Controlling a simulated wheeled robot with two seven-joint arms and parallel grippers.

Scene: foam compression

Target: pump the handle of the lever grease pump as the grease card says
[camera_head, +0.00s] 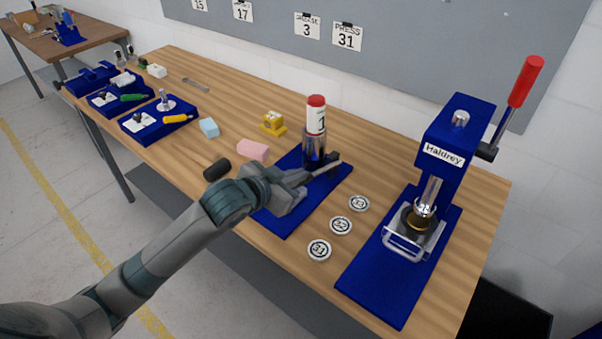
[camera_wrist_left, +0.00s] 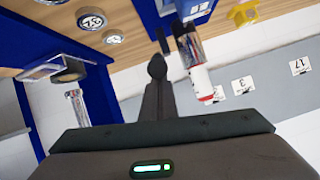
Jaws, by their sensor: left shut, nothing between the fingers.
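The lever grease pump (camera_head: 314,148) stands on a blue base plate (camera_head: 290,222) in mid-table, its red-capped cylinder upright. In the left wrist view its body (camera_wrist_left: 188,48) appears tilted, right of my fingers. A short dark part (camera_wrist_left: 162,41), seemingly the pump's handle, shows just beyond my fingertips. My left gripper (camera_head: 334,162) is shut and empty, reaching across the front of the pump; its fingers also show in the left wrist view (camera_wrist_left: 157,66). I cannot tell whether they touch the handle. The grease card (camera_head: 307,26) on the wall board reads 3. My right gripper is out of view.
A blue Haldrey press (camera_head: 455,140) with a red-gripped lever (camera_head: 525,82) stands to the right.

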